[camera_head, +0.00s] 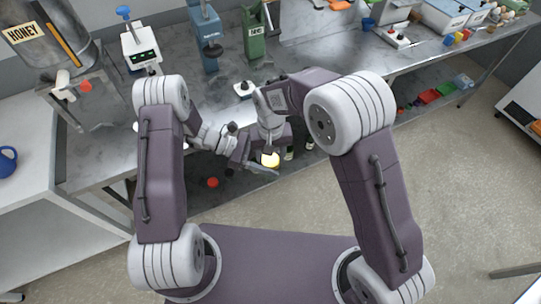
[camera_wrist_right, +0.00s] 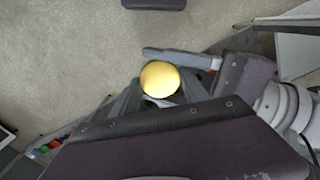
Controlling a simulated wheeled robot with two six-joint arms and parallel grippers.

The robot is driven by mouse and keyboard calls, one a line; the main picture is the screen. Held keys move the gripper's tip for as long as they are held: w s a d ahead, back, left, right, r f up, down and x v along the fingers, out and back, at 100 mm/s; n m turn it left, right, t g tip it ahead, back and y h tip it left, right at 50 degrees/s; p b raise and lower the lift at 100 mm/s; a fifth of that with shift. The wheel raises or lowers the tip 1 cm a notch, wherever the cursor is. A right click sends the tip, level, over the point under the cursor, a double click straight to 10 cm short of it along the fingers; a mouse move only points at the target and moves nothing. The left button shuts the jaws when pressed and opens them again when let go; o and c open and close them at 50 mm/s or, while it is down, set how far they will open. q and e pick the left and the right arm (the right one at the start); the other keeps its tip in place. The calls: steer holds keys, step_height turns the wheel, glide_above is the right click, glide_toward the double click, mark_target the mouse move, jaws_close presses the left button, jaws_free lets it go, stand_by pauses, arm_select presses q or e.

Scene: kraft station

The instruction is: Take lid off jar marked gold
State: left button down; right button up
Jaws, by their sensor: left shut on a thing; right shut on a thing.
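The gold lid (camera_head: 270,159) shows as a round yellow disc between my two grippers, in front of the bench edge. It is seen from its top in the right wrist view (camera_wrist_right: 160,79). The jar under it is mostly hidden, and I cannot read its mark. My right gripper (camera_head: 270,151) is shut at the lid, its fingers coming from the near side in the wrist view. My left gripper (camera_head: 260,168) comes in from the left and is shut around the jar below the lid. I cannot tell whether lid and jar are apart.
Behind on the metal bench stand a honey tank (camera_head: 40,40), a scale (camera_head: 141,50), a blue machine (camera_head: 207,38) and a green machine (camera_head: 254,38). A small white block (camera_head: 244,89) is near the front edge. A red disc (camera_head: 212,182) lies lower down.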

steer(key=shift+d, duration=0.1)
stand_by(0.8)
steer(key=o, duration=1.5)
steer(key=shift+o, duration=0.2)
steer(key=shift+r, duration=0.1)
step_height(320, 180, up, 4)
steer(key=shift+r, duration=0.2)
steer(key=shift+c, duration=0.3)
step_height(320, 180, up, 2)
steer(key=m, duration=0.3)
steer(key=shift+w+r+m, duration=0.1)
steer(key=shift+m, duration=0.2)
steer(key=shift+r+m, duration=0.6)
steer(key=shift+m, duration=0.5)
step_height(320, 180, down, 8)
steer(key=shift+f, duration=0.1)
